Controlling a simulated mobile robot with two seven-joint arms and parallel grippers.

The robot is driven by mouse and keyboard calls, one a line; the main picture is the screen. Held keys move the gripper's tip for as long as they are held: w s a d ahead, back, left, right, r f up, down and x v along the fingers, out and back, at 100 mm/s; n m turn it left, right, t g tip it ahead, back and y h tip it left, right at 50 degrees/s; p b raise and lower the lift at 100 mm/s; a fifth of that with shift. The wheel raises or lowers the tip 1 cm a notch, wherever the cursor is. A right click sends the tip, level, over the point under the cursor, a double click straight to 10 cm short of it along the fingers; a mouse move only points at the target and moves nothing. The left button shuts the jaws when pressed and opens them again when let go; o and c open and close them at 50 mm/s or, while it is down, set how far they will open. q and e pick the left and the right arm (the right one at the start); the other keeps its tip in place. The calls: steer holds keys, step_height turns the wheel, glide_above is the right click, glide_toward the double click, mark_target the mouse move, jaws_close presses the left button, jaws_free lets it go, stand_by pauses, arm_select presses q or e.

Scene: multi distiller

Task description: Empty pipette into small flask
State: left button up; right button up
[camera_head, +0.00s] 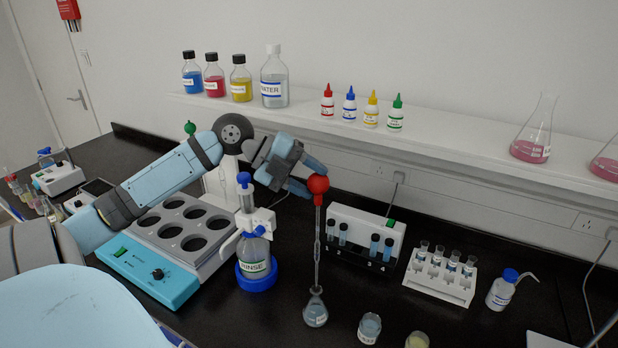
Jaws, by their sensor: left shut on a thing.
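My left gripper (308,181) comes in from the left and is shut on the red bulb (318,184) of the pipette. The pipette's thin glass tube (317,240) hangs nearly upright below the bulb. The small flask (316,311), round with a narrow neck and a label, stands on the black bench directly under the pipette. The lower end of the tube meets the flask's neck in the picture; I cannot tell how far it reaches inside. My right gripper is not in view.
A RINSE bottle (255,262) with a dispenser top and a block with several round wells (150,238) stand left. Small beakers (369,328) stand right of the flask. Tube racks (437,283) and a wash bottle (501,291) are farther right. A shelf (450,133) holds bottles behind.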

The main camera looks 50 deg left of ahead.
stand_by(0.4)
arm_select(q)
steer(key=shift+r+p, duration=1.15)
steer(key=shift+r, duration=0.9)
